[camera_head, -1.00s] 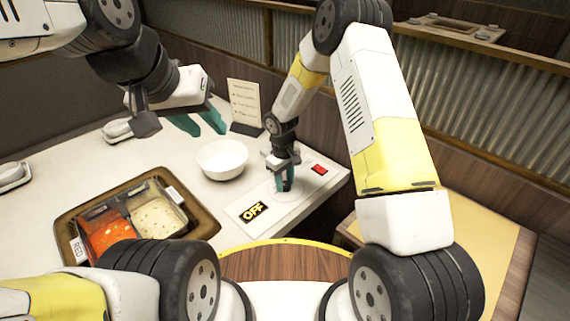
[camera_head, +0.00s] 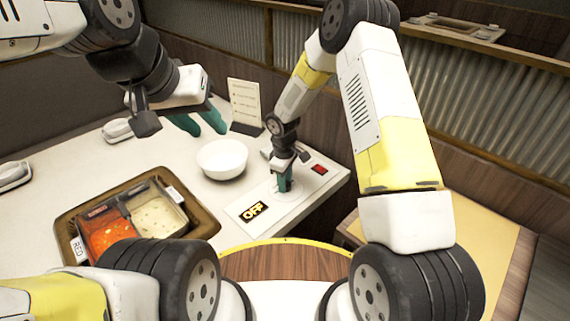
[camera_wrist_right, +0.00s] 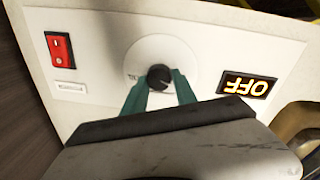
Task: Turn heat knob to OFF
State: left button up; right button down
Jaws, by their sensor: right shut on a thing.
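The heat knob (camera_wrist_right: 159,76) is a small black dial on a pale round plate, seen in the right wrist view. My right gripper (camera_wrist_right: 160,84) is shut on it, with a teal finger at each side. In the head view my right gripper (camera_head: 284,182) points down onto the control panel (camera_head: 300,192) and hides the knob. A black display (camera_head: 254,212) on the panel reads OFF in yellow; it also shows upside down in the right wrist view (camera_wrist_right: 247,86). My left gripper (camera_head: 200,122) is open and empty above the table's back part.
A red switch (camera_head: 319,169) sits at the panel's right end. A white bowl (camera_head: 222,160) stands left of the panel. A brown tray (camera_head: 203,222) holds red and pale sauce wells at the front left. A menu card (camera_head: 244,103) stands behind the bowl.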

jog(key=c, duration=1)
grip_release()
jog(key=shift+r, duration=0.1)
notch_tip(320, 180, up, 8)
jog(key=shift+s+f, duration=0.15)
